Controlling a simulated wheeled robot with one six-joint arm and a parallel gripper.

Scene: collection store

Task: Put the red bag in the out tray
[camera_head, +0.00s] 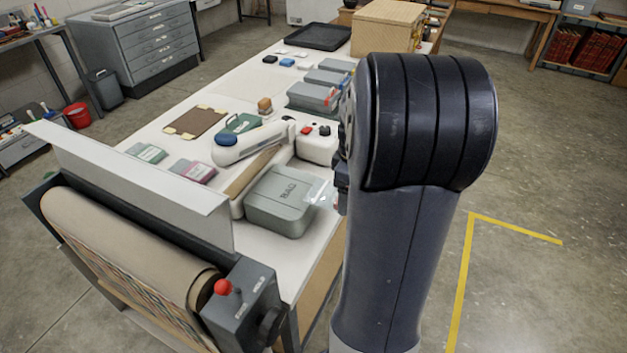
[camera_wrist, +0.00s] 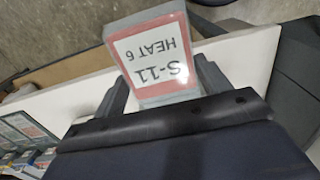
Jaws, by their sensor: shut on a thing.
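My gripper (camera_wrist: 160,72) is shut on a flat packet with a white label bordered in red, which I take for the red bag (camera_wrist: 150,50). The label reads "S-11 HEAT 6" and appears upside down in the wrist view. One finger is on each side of it. In the head view my arm hides most of the gripper and the held packet. A black, shallow tray (camera_head: 318,37) lies at the far end of the white table; I cannot read a mark that names it the out tray.
A lidded grey box (camera_head: 285,200) with lettering stands on the near table (camera_head: 262,242). A white jointed device (camera_head: 250,143), small labelled boxes (camera_head: 193,171), grey cases (camera_head: 313,97) and a wooden box (camera_head: 387,27) stand farther along. A rolled textile (camera_head: 130,235) is at front left.

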